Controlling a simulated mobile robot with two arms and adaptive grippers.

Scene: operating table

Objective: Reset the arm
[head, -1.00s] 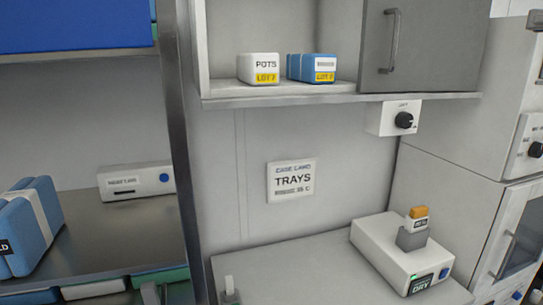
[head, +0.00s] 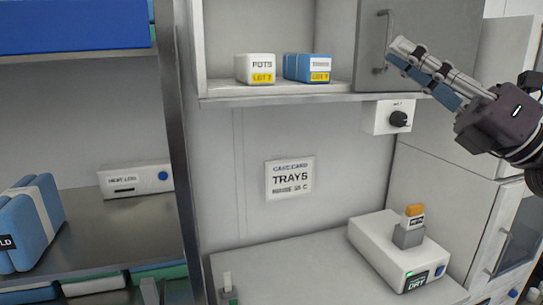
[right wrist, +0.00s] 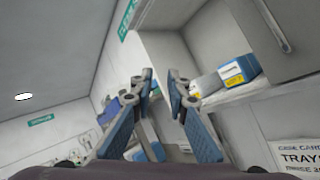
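My right gripper (head: 396,54) is at the upper right of the head view, raised and pointing up and left. It appears in front of the grey cabinet door (head: 421,45) and its handle. In the right wrist view its two blue-padded fingers (right wrist: 159,97) stand apart with nothing between them, so it is open and empty. My left gripper is out of view.
An open shelf holds a white pots box (head: 256,69) and a blue box (head: 309,67). Below, a white device (head: 383,252) stands on the counter (head: 290,265). A metal rack (head: 181,150) with blue packs (head: 32,225) is at left. The counter's middle is clear.

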